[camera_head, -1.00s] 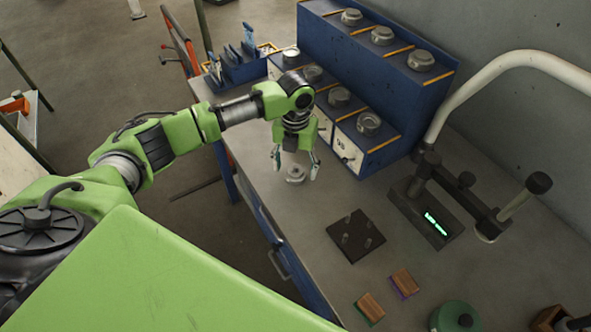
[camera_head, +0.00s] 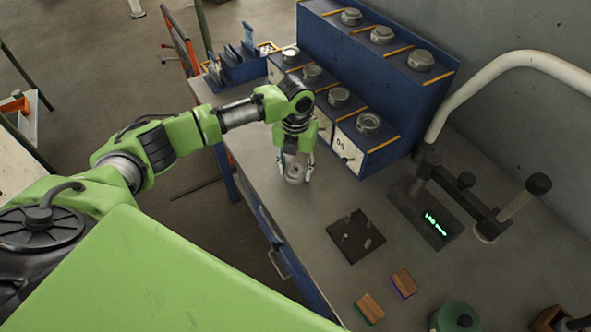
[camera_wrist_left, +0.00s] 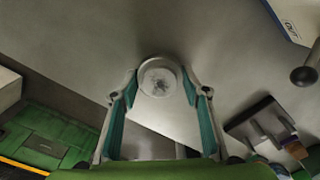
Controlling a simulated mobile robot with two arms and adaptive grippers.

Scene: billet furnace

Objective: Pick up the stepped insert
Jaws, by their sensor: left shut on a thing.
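The stepped insert (camera_head: 294,173) is a small grey metal round piece at the left part of the grey workbench top, in front of the blue rack. In the left wrist view the insert (camera_wrist_left: 158,80) shows as a round disc between the fingertips. My left gripper (camera_head: 296,172) points down over it with its fingers closed in on its two sides. In the left wrist view the gripper's teal-padded fingers (camera_wrist_left: 160,90) sit on either side of the disc. I cannot tell whether the insert still touches the bench. My right gripper is not in view.
The blue rack (camera_head: 375,75) with several grey round inserts stands behind the gripper. A dark plate with pegs (camera_head: 345,247) lies to the right on the bench, with two wooden-topped blocks (camera_head: 404,282) nearer. A dark stand with a lit display (camera_head: 428,215) is further right.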

